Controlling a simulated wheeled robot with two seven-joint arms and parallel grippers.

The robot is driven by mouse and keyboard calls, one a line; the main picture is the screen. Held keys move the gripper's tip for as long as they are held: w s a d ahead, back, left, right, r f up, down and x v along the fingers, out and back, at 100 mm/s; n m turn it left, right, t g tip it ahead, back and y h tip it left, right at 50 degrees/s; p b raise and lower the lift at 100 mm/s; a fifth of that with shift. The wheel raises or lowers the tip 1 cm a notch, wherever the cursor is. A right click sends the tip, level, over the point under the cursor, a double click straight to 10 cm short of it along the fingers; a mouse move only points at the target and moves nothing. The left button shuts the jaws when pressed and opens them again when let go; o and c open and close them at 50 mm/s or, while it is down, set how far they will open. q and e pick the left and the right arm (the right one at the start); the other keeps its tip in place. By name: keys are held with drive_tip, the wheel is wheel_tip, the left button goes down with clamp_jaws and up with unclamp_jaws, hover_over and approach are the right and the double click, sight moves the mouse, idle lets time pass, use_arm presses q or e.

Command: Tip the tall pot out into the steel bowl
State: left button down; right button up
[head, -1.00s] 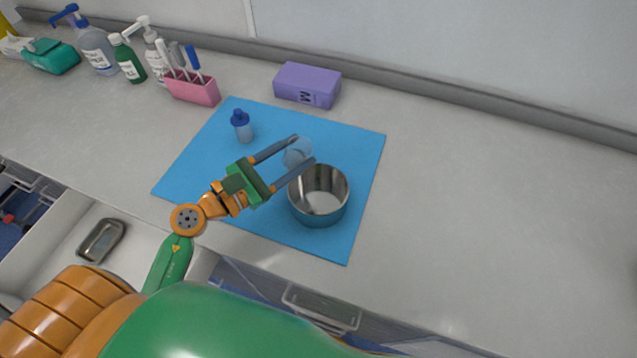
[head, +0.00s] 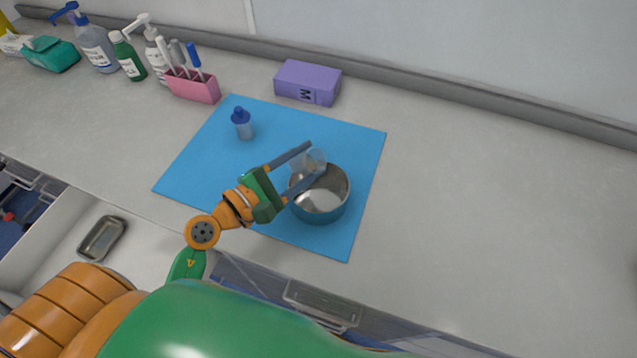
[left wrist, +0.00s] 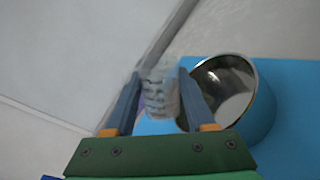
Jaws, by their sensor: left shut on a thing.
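The steel bowl (head: 333,207) stands upright on the blue mat and looks empty inside. It also shows at the right of the left wrist view (left wrist: 252,95). My left gripper (head: 308,160) is shut on a clear, see-through pot (head: 311,158), held between its fingertips over the far left part of the bowl's rim. In the left wrist view the pot (left wrist: 158,92) sits between the two fingers, blurred; it looks tilted, and I cannot tell what is in it. My right gripper is not in view.
A small blue-capped bottle (head: 242,124) stands on the blue mat (head: 200,160). A purple box (head: 307,83), a pink holder with pens (head: 193,88) and several pump bottles stand at the back. An open drawer with a metal tray (head: 102,238) is below left. The counter's right side is clear.

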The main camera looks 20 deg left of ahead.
use_arm(q)
drive_tip(key=shift+f, duration=0.1)
drive_tip(key=shift+d+r+m+y, duration=0.1)
drive_tip(key=shift+r+m+y, duration=0.15)
drive_tip(key=shift+m, duration=0.55)
drive_tip(key=shift+r+m+y, duration=0.15)
drive_tip(key=shift+r+m, duration=0.15)
drive_tip(key=shift+m, duration=0.5)
idle(0.6)
drive_tip(key=shift+d+f+m+b, duration=0.1)
drive_tip(key=shift+f+m+b, duration=0.35)
drive_tip(key=shift+m, duration=0.35)
idle(0.9)
drive_tip(key=shift+f+m+b, duration=0.6)
drive_tip(key=shift+m+b, duration=0.1)
idle(2.1)
drive_tip(key=shift+r+m, duration=0.1)
drive_tip(key=shift+m, duration=0.3)
idle(0.8)
